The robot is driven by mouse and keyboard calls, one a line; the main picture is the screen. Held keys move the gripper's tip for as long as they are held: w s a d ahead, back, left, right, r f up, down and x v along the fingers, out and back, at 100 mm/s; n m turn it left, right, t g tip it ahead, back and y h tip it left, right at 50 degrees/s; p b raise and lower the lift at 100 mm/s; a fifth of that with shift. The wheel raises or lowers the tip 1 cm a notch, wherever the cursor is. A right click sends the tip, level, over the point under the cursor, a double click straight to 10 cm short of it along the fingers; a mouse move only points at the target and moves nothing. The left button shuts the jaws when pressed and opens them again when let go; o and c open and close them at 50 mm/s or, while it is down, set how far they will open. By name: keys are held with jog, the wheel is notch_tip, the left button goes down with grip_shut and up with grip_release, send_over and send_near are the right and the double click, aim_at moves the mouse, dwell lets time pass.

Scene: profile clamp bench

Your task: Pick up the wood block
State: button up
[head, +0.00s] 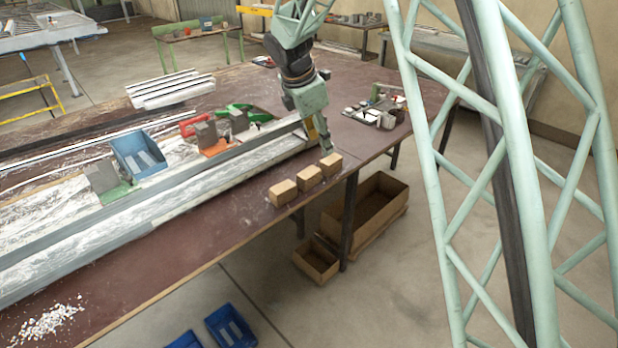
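Three wood blocks sit in a row near the front edge of the brown bench: the left block (283,193), the middle block (310,178) and the right block (331,164). My gripper (325,147) points down just above and behind the right block in the picture. Its fingers are small here, and I cannot tell whether they are open or shut, or whether they touch the block. A yellowish-tan patch shows beside the fingers, and I cannot tell what it belongs to.
A long metal profile (190,175) lies along the bench to the left of my gripper. A blue bin (128,150) and grey clamp blocks (101,177) stand along it. Small parts (375,113) lie behind right. Wooden crates (375,205) stand on the floor below the bench edge.

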aim_at(307, 173)
jog(key=w+a+f+n+p, duration=0.1)
jog(key=w+a+f+n, duration=0.3)
jog(key=a+f, duration=0.3)
notch_tip(307, 173, down, 2)
jog(key=shift+w+a+f, duration=0.1)
jog(key=shift+w+a, duration=0.1)
jog(key=shift+w, duration=0.45)
jog(key=shift+b+x, duration=0.45)
jog(key=shift+x, duration=3.8)
jog(key=shift+d, duration=0.1)
jog(key=shift+b+x, duration=0.55)
jog(key=shift+x, duration=2.05)
jog(key=shift+s+d, duration=0.1)
jog(key=shift+d, duration=0.1)
jog(key=shift+c, duration=0.3)
jog(key=c, duration=1)
